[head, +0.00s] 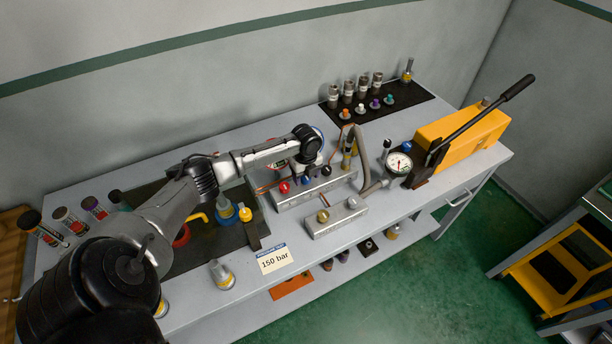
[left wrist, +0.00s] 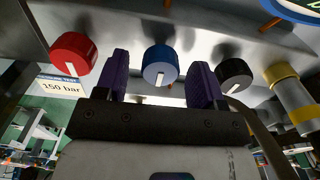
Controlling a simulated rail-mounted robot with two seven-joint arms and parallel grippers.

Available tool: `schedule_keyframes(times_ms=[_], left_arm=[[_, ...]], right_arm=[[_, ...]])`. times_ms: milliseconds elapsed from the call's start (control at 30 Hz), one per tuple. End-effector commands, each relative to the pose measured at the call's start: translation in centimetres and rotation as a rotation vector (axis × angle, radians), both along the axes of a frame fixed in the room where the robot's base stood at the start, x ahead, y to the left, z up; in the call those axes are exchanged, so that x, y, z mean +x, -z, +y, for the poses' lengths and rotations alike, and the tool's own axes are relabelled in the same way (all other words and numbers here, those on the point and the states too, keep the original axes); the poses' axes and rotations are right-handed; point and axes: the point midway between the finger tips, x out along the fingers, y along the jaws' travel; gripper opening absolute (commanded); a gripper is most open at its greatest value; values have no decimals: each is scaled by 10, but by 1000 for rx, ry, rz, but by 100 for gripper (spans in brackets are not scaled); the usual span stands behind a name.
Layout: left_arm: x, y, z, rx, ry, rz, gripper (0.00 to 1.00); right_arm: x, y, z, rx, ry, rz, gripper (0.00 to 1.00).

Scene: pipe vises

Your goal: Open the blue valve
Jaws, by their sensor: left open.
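The blue valve (head: 305,180) is a round knob in a row on a grey metal block (head: 320,190), between a red knob (head: 284,187) and a black knob (head: 326,171). In the left wrist view the blue valve (left wrist: 160,65) has a white mark pointing roughly down the picture. My left gripper (head: 307,166) is at the block. In the left wrist view its purple fingers (left wrist: 160,80) are open, one on each side of the blue valve, with gaps showing. I see no contact with the knob. The red knob (left wrist: 73,54) and black knob (left wrist: 235,75) lie outside the fingers.
A smaller block (head: 335,217) with yellow and white knobs stands in front. A pressure gauge (head: 399,163) and yellow hand pump (head: 460,138) stand to the right. A "150 bar" card (head: 274,259) lies at the front edge. A hose (head: 361,155) curves close to the gripper.

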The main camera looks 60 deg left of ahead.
Motion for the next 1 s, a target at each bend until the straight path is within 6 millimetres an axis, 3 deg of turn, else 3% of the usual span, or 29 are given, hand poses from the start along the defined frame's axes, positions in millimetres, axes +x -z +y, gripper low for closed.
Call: schedule_keyframes(times_ms=[267, 767, 1000], left_arm=[[0, 1, 0, 0, 0, 0, 63], [0, 1, 0, 0, -1, 0, 15], [0, -1, 0, -1, -25, 0, 14]], right_arm=[[0, 0, 0, 1, 1, 0, 69], [0, 0, 2, 5, 4, 0, 69], [0, -5, 2, 5, 4, 0, 69]])
